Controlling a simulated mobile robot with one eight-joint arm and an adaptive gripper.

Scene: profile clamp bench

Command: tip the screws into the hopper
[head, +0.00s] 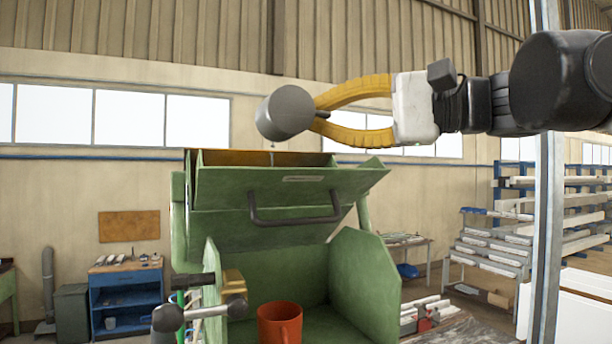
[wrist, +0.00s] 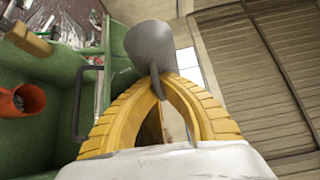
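A grey cup (head: 285,112) is held in the air by my gripper (head: 318,112), whose two yellow fingers close on its handle. The cup is tilted, with its mouth toward the lower left in the head view. A tiny object, perhaps a screw, shows just below it. The green hopper (head: 225,190), with a dark bar handle on its front, lies below the cup; its open top shows a brownish inside. The cup (wrist: 150,45) also shows in the wrist view, its handle between the fingers. The cup's inside is hidden.
An orange mug (head: 280,322) stands in the green housing below the hopper; in the wrist view the mug (wrist: 18,100) has dark contents. A lever with dark knobs (head: 168,318) is at the housing's left. A pale post (head: 545,230) stands at the right.

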